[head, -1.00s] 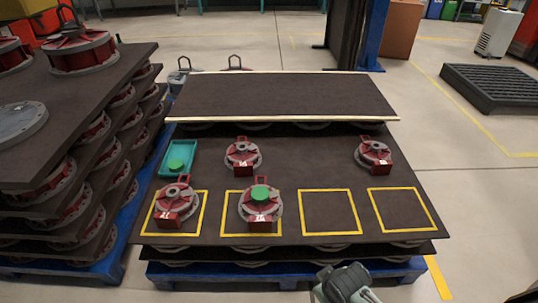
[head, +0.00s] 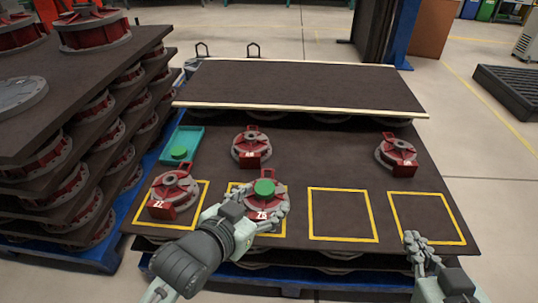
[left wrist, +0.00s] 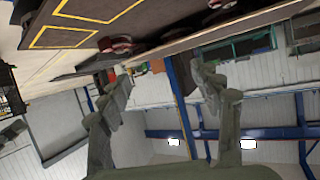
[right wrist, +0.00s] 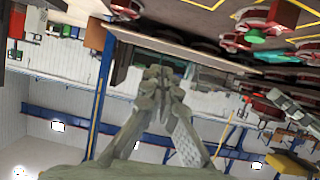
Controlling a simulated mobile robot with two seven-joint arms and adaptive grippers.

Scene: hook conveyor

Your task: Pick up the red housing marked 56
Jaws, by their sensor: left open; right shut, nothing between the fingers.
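Several red housings on grey round bases stand on the dark board. One is at the back left (head: 251,148) and one at the back right (head: 397,153). One is in the front left yellow square (head: 173,190). Another (head: 266,203) with a green disc on top is in the second square, partly hidden by my left gripper. Their white numbers are too small to read surely, so I cannot tell which is 56. My left gripper (head: 262,206) is open and appears over or in front of the green-topped housing. My right gripper (head: 416,242) is shut and empty near the front right square.
A teal tray (head: 190,136) with a green disc is at the board's left. Two front right yellow squares (head: 342,213) are empty. A raised dark panel (head: 300,88) lies behind. A stack of boards with housings (head: 60,110) stands at left.

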